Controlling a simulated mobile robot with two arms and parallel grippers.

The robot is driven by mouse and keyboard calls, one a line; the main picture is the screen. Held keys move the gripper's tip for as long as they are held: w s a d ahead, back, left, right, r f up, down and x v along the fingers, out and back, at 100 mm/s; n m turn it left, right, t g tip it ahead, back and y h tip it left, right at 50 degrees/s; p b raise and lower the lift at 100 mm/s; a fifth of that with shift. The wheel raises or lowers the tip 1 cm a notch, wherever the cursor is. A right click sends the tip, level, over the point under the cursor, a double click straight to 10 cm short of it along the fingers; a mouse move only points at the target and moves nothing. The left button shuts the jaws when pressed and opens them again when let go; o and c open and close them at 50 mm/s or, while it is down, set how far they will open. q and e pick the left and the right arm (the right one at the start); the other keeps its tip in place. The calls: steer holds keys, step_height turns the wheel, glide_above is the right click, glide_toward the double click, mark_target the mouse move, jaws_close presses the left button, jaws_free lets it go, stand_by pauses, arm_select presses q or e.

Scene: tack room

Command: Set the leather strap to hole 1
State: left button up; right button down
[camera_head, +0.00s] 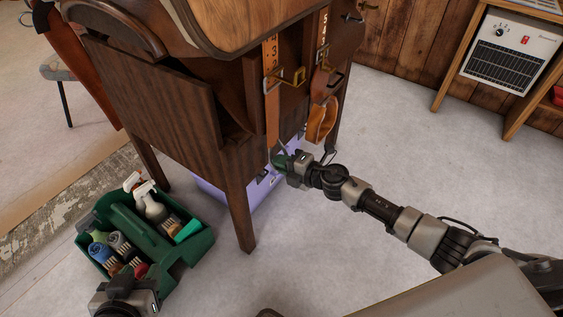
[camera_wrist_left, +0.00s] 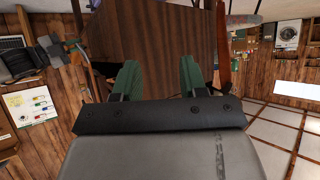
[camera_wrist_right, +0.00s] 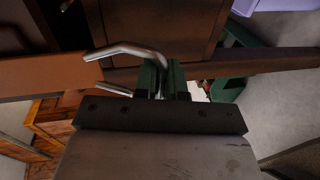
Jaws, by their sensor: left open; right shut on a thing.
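In the right wrist view the strap (camera_wrist_right: 45,76) runs in from the left. My right gripper (camera_head: 281,161) is at the strap's lower end, shut on a bent silver metal bar (camera_wrist_right: 125,48). How the bar joins the strap is hidden. A second numbered strap (camera_head: 321,30) hangs to the right. My left gripper (camera_wrist_left: 157,78) is open and empty, facing a dark wooden panel.
A green caddy (camera_head: 190,250) with bottles and brushes stands on the floor at left, near my left arm. A lavender bin (camera_head: 240,198) sits under the stand (camera_head: 160,90). A white heater (camera_head: 508,52) is at the back right. Floor at right is clear.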

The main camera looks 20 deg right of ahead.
arm_select(q)
steer(key=shift+s+a+f+g, duration=0.15)
steer(key=shift+s+f+g, duration=0.15)
steer(key=shift+g, duration=0.1)
arm_select(e)
steer(key=shift+w+r, duration=0.1)
steer(key=shift+r, duration=0.15)
steer(key=c, duration=1.2)
jaws_free()
steer(key=shift+s+d, duration=0.1)
steer(key=shift+s, duration=0.1)
arm_select(q)
steer(key=shift+s+a+f+g+y+p, duration=0.25)
steer(key=shift+s+f+g, duration=0.2)
steer(key=shift+s+g, duration=0.3)
steer(key=shift+s+a+f+g+y+p, duration=0.15)
steer(key=shift+s+a+f+g+p, duration=0.3)
steer(key=shift+s, duration=0.45)
steer(key=shift+s+a+f+g+y+p, duration=0.1)
steer(key=shift+s+a+f+g+y, duration=0.1)
steer(key=shift+s+f+g, duration=0.45)
arm_select(e)
steer(key=shift+v, duration=5.3)
